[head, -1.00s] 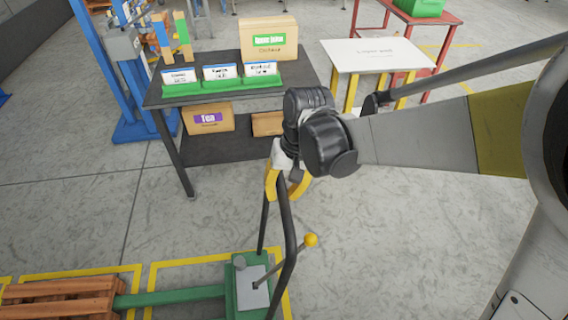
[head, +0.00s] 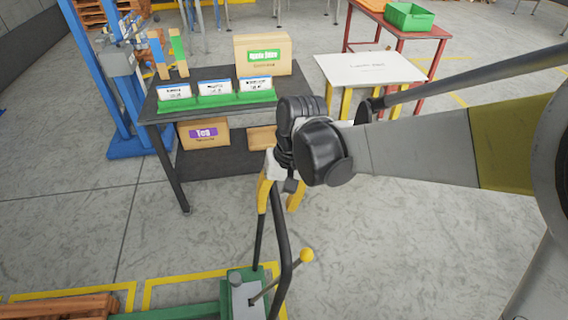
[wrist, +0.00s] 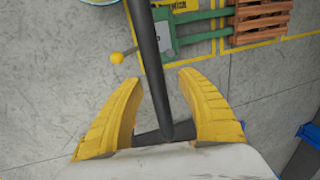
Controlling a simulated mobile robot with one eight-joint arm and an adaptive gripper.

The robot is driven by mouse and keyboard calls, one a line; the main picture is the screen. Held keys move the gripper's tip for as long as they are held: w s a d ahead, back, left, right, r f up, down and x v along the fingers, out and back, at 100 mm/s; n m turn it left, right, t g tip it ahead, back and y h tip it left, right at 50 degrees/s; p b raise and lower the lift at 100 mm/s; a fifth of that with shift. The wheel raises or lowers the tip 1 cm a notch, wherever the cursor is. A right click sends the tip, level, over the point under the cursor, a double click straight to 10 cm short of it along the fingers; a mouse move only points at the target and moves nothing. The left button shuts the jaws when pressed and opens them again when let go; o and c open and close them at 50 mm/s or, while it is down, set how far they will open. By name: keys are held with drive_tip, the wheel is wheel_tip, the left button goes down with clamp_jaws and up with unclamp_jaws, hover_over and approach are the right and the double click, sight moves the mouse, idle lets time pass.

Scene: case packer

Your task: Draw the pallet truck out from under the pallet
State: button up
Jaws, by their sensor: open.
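The pallet truck is green, with a base (head: 238,292) at the bottom of the head view, a black looped handle (head: 279,240) and a yellow-knobbed lever (head: 306,255). Its green fork runs left to the brown wooden pallet (head: 60,308), partly cut off by the frame. My gripper (head: 280,208) is at the top of the handle, with its yellow fingers apart. In the wrist view, the open fingers (wrist: 165,98) stand on either side of the black handle bar (wrist: 152,60), with gaps showing. The truck base (wrist: 158,38) and pallet (wrist: 262,20) lie beyond.
A dark table (head: 160,105) with green label trays and cartons stands behind my gripper. A white-topped stand (head: 368,68) and a red table (head: 400,28) are farther right. Yellow floor lines surround the pallet. The floor right of the truck looks clear.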

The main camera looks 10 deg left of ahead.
wheel_tip(320, 180, up, 10)
drive_tip(key=d, duration=0.2)
drive_tip(key=shift+w+r, duration=0.25)
drive_tip(key=f, duration=0.4)
drive_tip(key=a+f, duration=0.1)
drive_tip(key=f, duration=0.3)
drive_tip(key=f+p, duration=0.1)
drive_tip(key=f, duration=0.3)
drive_tip(key=shift+a, duration=0.4)
drive_tip(key=shift+s, duration=0.1)
clamp_jaws()
